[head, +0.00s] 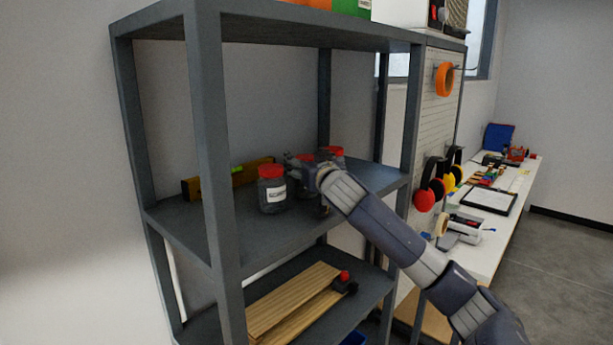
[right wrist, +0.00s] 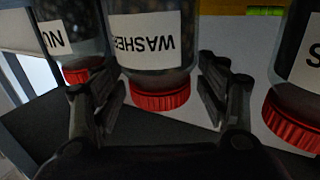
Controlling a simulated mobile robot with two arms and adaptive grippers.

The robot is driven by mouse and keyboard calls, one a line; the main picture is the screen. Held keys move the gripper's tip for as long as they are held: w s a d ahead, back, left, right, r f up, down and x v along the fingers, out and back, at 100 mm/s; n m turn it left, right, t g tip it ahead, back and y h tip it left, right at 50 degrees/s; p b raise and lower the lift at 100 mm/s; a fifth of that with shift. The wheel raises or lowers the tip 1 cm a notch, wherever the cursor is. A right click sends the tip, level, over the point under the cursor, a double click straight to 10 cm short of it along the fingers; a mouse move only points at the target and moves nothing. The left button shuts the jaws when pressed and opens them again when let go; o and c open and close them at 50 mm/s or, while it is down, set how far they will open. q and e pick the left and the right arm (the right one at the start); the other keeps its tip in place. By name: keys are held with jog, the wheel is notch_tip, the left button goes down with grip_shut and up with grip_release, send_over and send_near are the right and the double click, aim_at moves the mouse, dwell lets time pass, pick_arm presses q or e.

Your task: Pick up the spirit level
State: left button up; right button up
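The spirit level (head: 214,183), a yellow bar with a green vial, stands at the back left of the middle shelf. In the right wrist view, which is upside down, a strip of the level (right wrist: 222,7) shows along the top edge, behind the jars. My right gripper (head: 297,165) is over the middle shelf, to the right of the level and apart from it. In the right wrist view its fingers (right wrist: 160,88) are spread, with the red-lidded washers jar (right wrist: 150,45) showing between them; I cannot tell if they touch it. My left gripper is out of view.
A red-lidded jar (head: 271,192) stands in front of the level's right end. Another jar (head: 334,153) is behind my right wrist. Grey shelf posts (head: 212,150) frame the shelf. Wooden boards (head: 290,300) lie on the shelf below. The shelf's front left is clear.

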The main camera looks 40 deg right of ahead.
jog(key=c, duration=0.9)
jog(key=shift+r, duration=0.1)
jog(key=shift+c, duration=1.3)
